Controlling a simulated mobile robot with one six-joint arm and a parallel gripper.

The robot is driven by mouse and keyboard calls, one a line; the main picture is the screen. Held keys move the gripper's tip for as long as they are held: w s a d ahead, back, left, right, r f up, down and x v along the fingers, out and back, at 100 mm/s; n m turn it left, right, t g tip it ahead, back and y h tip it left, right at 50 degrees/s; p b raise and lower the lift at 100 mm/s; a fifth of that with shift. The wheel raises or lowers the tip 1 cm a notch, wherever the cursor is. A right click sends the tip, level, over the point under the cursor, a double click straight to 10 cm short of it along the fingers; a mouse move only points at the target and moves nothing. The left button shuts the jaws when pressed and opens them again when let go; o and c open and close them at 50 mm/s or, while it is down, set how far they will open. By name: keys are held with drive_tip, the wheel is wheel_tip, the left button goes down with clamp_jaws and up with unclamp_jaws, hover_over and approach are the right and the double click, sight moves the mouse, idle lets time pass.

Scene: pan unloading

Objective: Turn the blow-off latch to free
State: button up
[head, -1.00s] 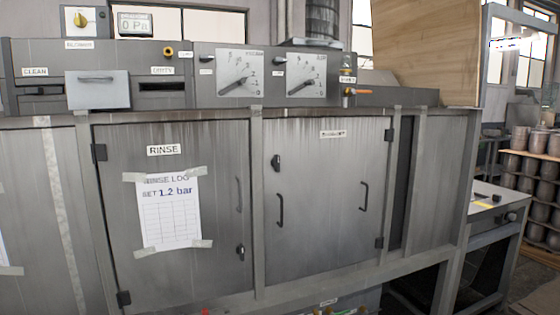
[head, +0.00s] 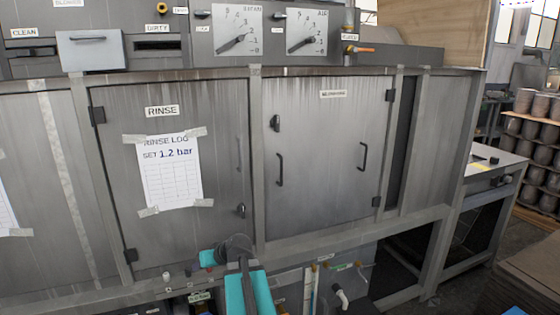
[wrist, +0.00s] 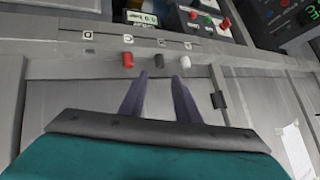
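The blow-off door (head: 325,155) is a grey, streaked panel right of the rinse door, with a small label at its top that is hard to read. Its dark latch (head: 275,123) sits near the upper left edge, with the knob roughly upright. In the wrist view my gripper (wrist: 162,78) has two dark fingers standing apart with nothing between them. It points at a frame with red, grey and white buttons. In the head view my teal arm is low in the middle, below the doors and well away from the latch; its fingers cannot be made out there.
The rinse door (head: 165,235) carries a taped paper log (head: 170,172) and its own latch (head: 241,210). Two bar handles (head: 280,170) (head: 363,156) stick out from the blow-off door. Gauges (head: 237,30) sit above. Pipes and valves (head: 340,296) are below.

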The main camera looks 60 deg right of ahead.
drive_tip(key=s+d+r+t+h, duration=0.2)
drive_tip(key=s+d+r, duration=0.1)
drive_tip(key=d+r, duration=0.65)
drive_tip(key=m+t+h+p, duration=0.2)
drive_tip(key=t+h, duration=0.1)
drive_tip(key=h, duration=0.5)
approach(278, 120)
drive_tip(key=v, duration=0.5)
drive_tip(key=shift+d+f, duration=0.1)
drive_tip(key=p+x, duration=0.3)
drive_tip(key=x, duration=0.8)
drive_tip(key=shift+w+d, duration=0.2)
drive_tip(key=shift+w, duration=0.05)
drive_tip(key=shift+p+x, duration=0.4)
drive_tip(key=shift+x, duration=0.7)
